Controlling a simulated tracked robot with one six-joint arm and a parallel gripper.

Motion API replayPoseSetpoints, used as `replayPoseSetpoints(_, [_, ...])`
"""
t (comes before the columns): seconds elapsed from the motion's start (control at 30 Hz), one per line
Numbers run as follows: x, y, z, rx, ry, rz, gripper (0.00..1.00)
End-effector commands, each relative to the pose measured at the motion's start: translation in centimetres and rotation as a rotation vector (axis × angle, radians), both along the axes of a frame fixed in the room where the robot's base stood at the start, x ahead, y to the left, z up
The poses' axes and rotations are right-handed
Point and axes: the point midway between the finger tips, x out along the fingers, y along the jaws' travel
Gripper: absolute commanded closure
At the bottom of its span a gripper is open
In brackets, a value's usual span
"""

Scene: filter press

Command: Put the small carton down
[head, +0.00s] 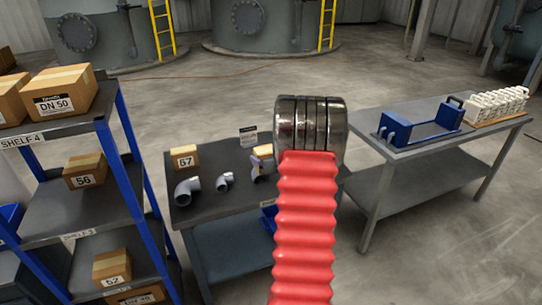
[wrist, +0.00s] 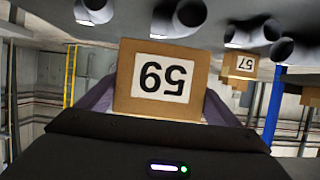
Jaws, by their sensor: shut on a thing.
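The small carton (wrist: 160,106) is brown with a white number label. It fills the middle of the wrist view, which is upside down. My gripper (wrist: 160,90) is shut on it, with a grey-purple finger on each side. In the head view a small tan part of the carton (head: 263,150) shows beside my red arm, over the dark bench (head: 222,205). The arm hides most of the gripper and carton there. I cannot tell whether the carton touches the bench top.
Another small carton (head: 185,156), marked 57, stands at the bench's back left. Grey pipe elbows (head: 188,191) lie along the bench; bare top shows between and in front of them. A blue-posted shelf (head: 65,200) with cartons stands left. A second table (head: 435,140) with a blue rack stands right.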

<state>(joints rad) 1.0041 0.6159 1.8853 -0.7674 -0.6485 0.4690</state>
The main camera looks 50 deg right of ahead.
Motion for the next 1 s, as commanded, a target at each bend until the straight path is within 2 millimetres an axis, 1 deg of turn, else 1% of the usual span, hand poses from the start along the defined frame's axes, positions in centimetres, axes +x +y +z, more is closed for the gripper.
replayPoseSetpoints(0.37, [2.6,5.5,0.1,-0.002,-0.009,0.013,0.49])
replayPoseSetpoints(0.47, [3.5,7.5,0.2,-0.001,-0.01,0.023,0.49])
replayPoseSetpoints(0.53, [4.3,9.3,0.3,-0.002,-0.01,0.032,0.49])
replayPoseSetpoints(0.67, [6.0,13.6,0.6,-0.001,-0.011,0.059,0.49])
replayPoseSetpoints(0.7, [6.5,15.1,0.6,0.0,-0.009,0.069,0.49])
replayPoseSetpoints(0.77, [7.3,17.3,0.8,-0.002,-0.01,0.085,0.49])
replayPoseSetpoints(0.8, [7.7,18.8,0.9,-0.001,-0.009,0.096,0.49])
replayPoseSetpoints(0.87, [8.4,21.1,1.0,-0.002,-0.009,0.115,0.49])
replayPoseSetpoints(1.0, [9.6,26.2,1.5,-0.003,-0.007,0.16,0.49])
